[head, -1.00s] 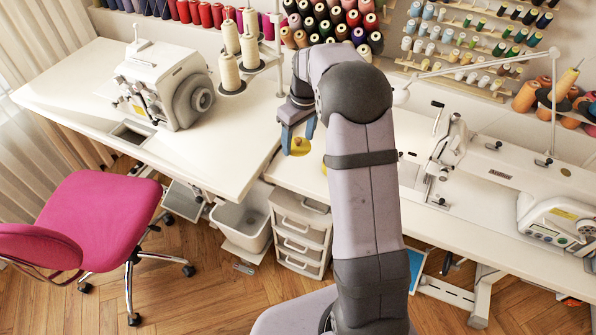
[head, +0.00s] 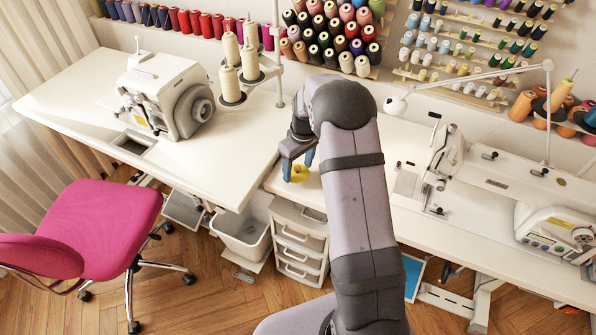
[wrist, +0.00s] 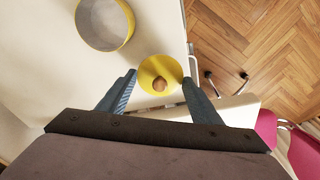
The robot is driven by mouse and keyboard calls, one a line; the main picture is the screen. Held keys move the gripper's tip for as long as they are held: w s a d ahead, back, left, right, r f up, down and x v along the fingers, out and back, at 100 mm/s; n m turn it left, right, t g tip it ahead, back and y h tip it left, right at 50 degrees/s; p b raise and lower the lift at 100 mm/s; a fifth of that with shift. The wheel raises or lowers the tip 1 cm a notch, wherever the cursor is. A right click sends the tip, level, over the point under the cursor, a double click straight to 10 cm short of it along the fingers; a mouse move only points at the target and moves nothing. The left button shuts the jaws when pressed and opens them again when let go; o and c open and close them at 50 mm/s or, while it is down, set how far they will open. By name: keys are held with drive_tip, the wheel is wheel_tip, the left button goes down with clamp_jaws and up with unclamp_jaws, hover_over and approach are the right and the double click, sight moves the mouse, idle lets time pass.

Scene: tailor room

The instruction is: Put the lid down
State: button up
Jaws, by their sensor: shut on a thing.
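My gripper (head: 299,164) is shut on a round yellow lid (wrist: 151,68) with a brown knob in its middle. In the wrist view the two blue-grey fingers (wrist: 159,80) hold the lid by opposite sides. The lid also shows in the head view (head: 300,174), between the fingers near the front edge of the white table. I cannot tell whether it touches the tabletop. A round open box (wrist: 132,24) with a yellow rim and pale grey inside stands on the table at the upper left of the wrist view. My arm hides it in the head view.
The white tabletop (wrist: 45,70) is bare left of the lid in the wrist view. An overlock machine (head: 165,92) and thread cones stand at the left. A sewing machine (head: 450,165) stands at the right. Drawers (head: 298,243) and a pink chair (head: 100,220) are below.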

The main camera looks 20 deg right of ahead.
sight(301, 176)
drive_tip(key=shift+f, duration=1.25)
drive_tip(key=shift+f, duration=0.15)
drive_tip(key=o, duration=1)
wheel_tip(301, 176, up, 12)
drive_tip(key=s+b, duration=0.1)
drive_tip(key=s+a+m, duration=0.1)
drive_tip(key=s+a, duration=0.1)
drive_tip(key=s, duration=0.7)
drive_tip(key=s+a+f+m, duration=0.1)
drive_tip(key=s+a+m, duration=0.1)
drive_tip(key=s, duration=0.7)
drive_tip(key=s+a+m+g, duration=0.1)
drive_tip(key=s+a, duration=0.3)
drive_tip(key=s, duration=0.5)
drive_tip(key=shift+s+f+h, duration=0.2)
drive_tip(key=shift+h, duration=0.1)
